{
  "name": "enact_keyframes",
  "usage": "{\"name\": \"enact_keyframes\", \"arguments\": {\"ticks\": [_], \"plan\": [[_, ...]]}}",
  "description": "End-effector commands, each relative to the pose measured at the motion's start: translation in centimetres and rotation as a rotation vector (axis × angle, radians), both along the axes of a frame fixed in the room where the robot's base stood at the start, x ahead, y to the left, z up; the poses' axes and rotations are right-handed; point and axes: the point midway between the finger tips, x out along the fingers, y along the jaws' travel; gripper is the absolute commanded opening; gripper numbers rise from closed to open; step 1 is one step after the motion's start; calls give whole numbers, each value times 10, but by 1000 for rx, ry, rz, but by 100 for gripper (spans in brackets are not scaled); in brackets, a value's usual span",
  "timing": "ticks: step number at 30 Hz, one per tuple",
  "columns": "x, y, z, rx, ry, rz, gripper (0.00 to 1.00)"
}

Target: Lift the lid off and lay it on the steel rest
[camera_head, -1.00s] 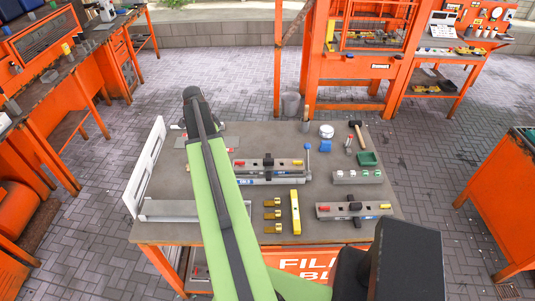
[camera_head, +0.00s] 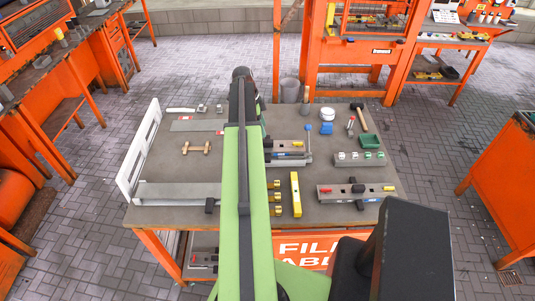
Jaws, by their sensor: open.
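Two long grey mould-like bars lie on the table. The front one (camera_head: 336,194) has a black grip on top, with red and yellow ends. I cannot tell which top piece is the lid. A flat grey plate (camera_head: 197,125) lies at the left rear, and a long grey channel (camera_head: 165,194) lies at the left front. I cannot tell which of these is the steel rest. My gripper is hidden behind my green arm.
A white slotted panel (camera_head: 136,160) stands along the table's left edge. The left middle has bare room around a small wooden handle (camera_head: 197,147).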

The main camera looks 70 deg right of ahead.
Motion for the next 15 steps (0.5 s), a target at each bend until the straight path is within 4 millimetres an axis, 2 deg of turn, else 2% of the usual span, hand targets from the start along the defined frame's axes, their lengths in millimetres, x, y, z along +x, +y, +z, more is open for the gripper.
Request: {"name": "enact_keyframes", "arguments": {"ticks": [1,2,10,15], "plan": [[-3,-1,-21,0,0,0,49],[-4,-1,-25,0,0,0,49],[-7,-2,-30,0,0,1,49],[-10,-2,-54,0,0,1,49]]}}
